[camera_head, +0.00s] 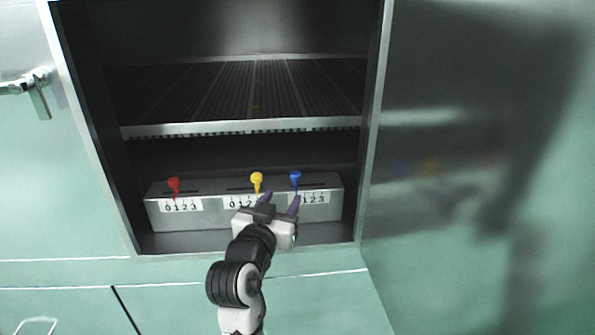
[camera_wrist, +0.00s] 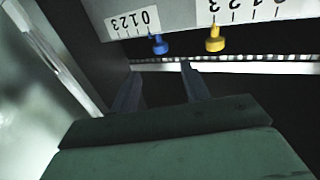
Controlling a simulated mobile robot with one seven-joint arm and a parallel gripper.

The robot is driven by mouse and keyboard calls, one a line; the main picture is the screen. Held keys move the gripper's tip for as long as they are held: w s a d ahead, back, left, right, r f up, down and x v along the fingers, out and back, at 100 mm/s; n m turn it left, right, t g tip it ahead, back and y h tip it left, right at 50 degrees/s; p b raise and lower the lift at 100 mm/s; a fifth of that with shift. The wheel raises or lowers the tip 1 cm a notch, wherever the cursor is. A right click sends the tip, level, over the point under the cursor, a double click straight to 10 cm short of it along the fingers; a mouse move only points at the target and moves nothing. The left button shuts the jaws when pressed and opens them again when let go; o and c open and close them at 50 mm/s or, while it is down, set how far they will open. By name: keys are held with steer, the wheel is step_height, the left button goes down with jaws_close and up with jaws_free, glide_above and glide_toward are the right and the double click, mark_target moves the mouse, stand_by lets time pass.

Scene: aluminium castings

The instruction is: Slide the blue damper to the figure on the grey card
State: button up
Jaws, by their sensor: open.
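The blue damper (camera_head: 295,178) is a small upright knob at the right end of the metal box in the head view. It stands near the left end of its number scale, close to 0; this scale is partly covered by my gripper. The wrist view, turned round, shows the blue damper (camera_wrist: 158,46) close to the 0. My gripper (camera_head: 280,200) is open and empty, just in front of the box. In the wrist view my gripper (camera_wrist: 160,80) has its two fingers apart, with the blue damper beyond the gap. I cannot make out a grey card in either view.
The yellow damper (camera_head: 257,180) stands close by on the left, near its 3. The red damper (camera_head: 173,185) is further left, near its 0. A grated shelf (camera_head: 240,128) lies above the box. The metal door (camera_head: 470,180) stands on the right.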

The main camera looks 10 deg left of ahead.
mark_target(297, 172)
steer(key=w, duration=0.4)
steer(key=w+d+p, duration=0.1)
steer(key=w, duration=0.3)
steer(key=w+p, duration=0.1)
steer(key=w, duration=0.3)
steer(key=shift+w+d, duration=0.15)
steer(key=shift+w, duration=0.25)
jaws_close()
